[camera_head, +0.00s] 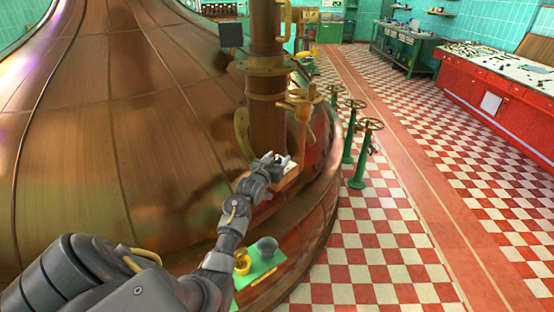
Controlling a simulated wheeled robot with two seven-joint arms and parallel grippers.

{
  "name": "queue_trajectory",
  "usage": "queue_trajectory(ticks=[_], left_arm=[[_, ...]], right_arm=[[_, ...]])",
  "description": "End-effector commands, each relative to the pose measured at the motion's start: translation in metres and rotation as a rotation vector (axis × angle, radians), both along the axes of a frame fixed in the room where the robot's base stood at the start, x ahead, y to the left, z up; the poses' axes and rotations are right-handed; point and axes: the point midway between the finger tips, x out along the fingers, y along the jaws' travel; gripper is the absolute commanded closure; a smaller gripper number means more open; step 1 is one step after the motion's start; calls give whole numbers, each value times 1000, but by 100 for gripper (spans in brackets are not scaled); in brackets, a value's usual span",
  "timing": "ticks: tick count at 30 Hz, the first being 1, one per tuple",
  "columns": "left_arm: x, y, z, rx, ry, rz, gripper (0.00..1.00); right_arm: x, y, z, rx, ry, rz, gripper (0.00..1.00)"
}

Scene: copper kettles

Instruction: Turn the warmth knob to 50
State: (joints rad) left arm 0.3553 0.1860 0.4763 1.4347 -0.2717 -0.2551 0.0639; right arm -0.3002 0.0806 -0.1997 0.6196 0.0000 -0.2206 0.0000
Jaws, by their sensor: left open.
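My left arm reaches in from the lower left across the big copper kettle (90,140). Its gripper (280,160) is open, at a small tan panel (290,180) beside the kettle's vertical copper pipe (267,120). Something pale shows at the fingertips, but it is too small to tell whether it is the warmth knob or whether the fingers touch it. No label or number can be read. A green plate (262,272) lower on the kettle bears a grey round knob (267,247) and a yellow ring-shaped part (242,262). My right gripper is not in view.
Several green posts with handwheels (369,125) stand on the checkered floor. A red control desk (498,95) is at the far right. The floor between is clear.

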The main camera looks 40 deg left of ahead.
Motion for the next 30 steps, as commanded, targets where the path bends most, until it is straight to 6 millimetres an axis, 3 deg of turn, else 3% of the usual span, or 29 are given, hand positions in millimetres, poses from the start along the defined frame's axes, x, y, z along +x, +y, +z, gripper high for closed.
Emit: queue_trajectory(ticks=[4,14,23,30], left_arm=[[0,0,0,0,0,0,47],[0,0,0,0,0,0,89],[0,-1,0,-3,-1,46,89],[1,-3,-1,-5,0,195,89]], right_arm=[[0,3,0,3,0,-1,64],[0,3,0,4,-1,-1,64],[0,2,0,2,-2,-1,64],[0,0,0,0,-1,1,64]])
